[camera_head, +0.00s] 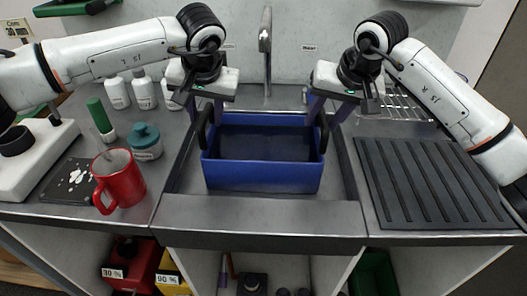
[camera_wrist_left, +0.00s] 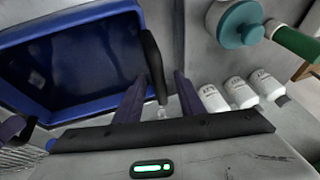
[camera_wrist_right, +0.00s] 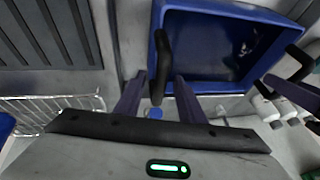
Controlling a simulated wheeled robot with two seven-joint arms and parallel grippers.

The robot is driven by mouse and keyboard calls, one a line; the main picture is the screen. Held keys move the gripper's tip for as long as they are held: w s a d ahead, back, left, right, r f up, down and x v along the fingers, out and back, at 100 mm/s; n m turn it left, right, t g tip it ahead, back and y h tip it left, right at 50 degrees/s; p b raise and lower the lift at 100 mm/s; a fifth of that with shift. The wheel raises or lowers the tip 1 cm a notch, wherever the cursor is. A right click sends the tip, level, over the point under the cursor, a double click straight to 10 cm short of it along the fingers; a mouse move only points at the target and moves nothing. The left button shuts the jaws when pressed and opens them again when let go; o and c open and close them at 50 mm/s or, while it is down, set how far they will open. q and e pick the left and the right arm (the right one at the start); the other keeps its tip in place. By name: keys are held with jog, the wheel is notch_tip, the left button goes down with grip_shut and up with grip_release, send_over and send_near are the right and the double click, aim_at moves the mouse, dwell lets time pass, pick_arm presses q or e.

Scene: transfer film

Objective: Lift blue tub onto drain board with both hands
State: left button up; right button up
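The blue tub (camera_head: 263,178) sits upright in the sink (camera_head: 345,185), with a black handle at each end. The black ribbed drain board (camera_head: 430,185) lies on the counter to the right of the sink. My left gripper (camera_head: 205,112) is at the tub's left handle (camera_head: 203,130). In the left wrist view its fingers stand apart on either side of that handle (camera_wrist_left: 154,62), with gaps. My right gripper (camera_head: 328,112) is at the right handle (camera_head: 323,132). In the right wrist view its fingers stand apart on either side of that handle (camera_wrist_right: 163,62).
The faucet (camera_head: 266,45) rises behind the tub. A red mug (camera_head: 120,182), a teal-capped jar (camera_head: 146,143) and several white bottles (camera_head: 144,92) stand left of the sink. A wire rack (camera_head: 400,105) is behind the drain board, whose surface is clear.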

pick_arm(q)
jog(key=shift+w+f, duration=0.1)
jog(key=shift+f, duration=0.1)
pick_arm(e)
jog(key=shift+f, duration=0.15)
pick_arm(q)
grip_shut()
pick_arm(e)
grip_shut()
dwell(0.9)
pick_arm(q)
jog(key=shift+w+r, duration=0.2)
jog(key=shift+r, duration=0.2)
pick_arm(e)
jog(key=shift+w+a+r, duration=0.1)
jog(key=shift+w+r, duration=0.15)
jog(key=shift+r, duration=0.15)
